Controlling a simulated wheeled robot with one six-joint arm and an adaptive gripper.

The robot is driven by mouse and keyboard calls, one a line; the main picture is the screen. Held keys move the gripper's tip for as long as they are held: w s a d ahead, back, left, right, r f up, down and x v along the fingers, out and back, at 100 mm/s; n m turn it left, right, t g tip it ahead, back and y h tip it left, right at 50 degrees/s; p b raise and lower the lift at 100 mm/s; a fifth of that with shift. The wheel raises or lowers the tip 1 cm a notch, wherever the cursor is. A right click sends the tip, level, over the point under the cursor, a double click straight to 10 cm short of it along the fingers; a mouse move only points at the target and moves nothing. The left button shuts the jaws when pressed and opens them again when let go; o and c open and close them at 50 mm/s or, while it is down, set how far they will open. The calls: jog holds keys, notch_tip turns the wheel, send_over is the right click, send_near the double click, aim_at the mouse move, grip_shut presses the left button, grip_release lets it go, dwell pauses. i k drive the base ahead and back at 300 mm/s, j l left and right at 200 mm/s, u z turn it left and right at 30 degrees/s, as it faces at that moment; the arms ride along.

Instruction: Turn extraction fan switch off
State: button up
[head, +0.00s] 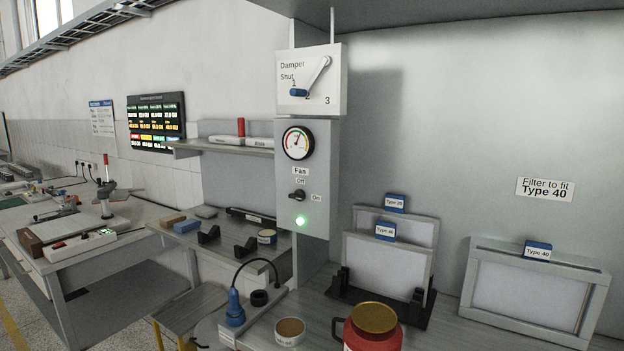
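The fan switch (298,196) is a small dark rotary knob on a grey control panel (318,165) in the head view. It sits under a "Fan" label, with "Off" printed above it and "On" to its right. The knob's handle seems to point right, towards "On". A green lamp (301,221) below it is lit. A round gauge (298,143) is above the switch, its needle pointing up. My gripper is not in view.
A damper lever (312,77) is above the panel. Filters in a rack (382,263) and a framed filter (535,290) stand right of it. A red container (372,327), a tin (289,331) and a blue plug (234,308) are below. Air before the switch looks clear.

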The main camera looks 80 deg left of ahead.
aim_at(299, 195)
jog(key=k+l+u, duration=0.1)
jog(key=u, duration=2)
jog(key=k, duration=0.05)
